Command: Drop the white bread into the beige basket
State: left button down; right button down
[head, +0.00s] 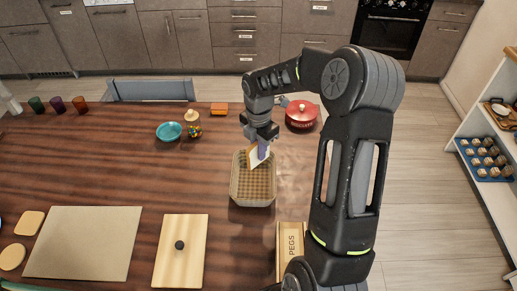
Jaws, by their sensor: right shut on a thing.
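The beige basket (253,192) stands on the dark wooden table, right of the middle. My right gripper (262,146) points down over the far end of the basket. It is shut on a thin pale slice, which looks like the white bread (257,158). The slice is tilted, and its upper part is partly hidden by the fingers. Its lower edge is over the basket opening; I cannot tell whether it touches the basket. The visible inside of the basket looks empty. My left gripper is not in view.
A red pot (301,115) stands right of my gripper. A teal bowl (169,131) and a candy jar (193,125) stand to the left. A box marked PEGS (291,245) and a board with a black knob (181,225) lie nearer. The table's left middle is clear.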

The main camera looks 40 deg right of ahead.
aim_at(259, 163)
jog(key=shift+f+b, duration=1.7)
jog(key=shift+f, duration=0.9)
jog(key=c, duration=1.4)
grip_release()
jog(key=shift+o, duration=0.2)
notch_tip(259, 163, up, 8)
jog(key=shift+f+b, duration=0.1)
jog(key=shift+b, duration=0.5)
jog(key=shift+s, duration=0.15)
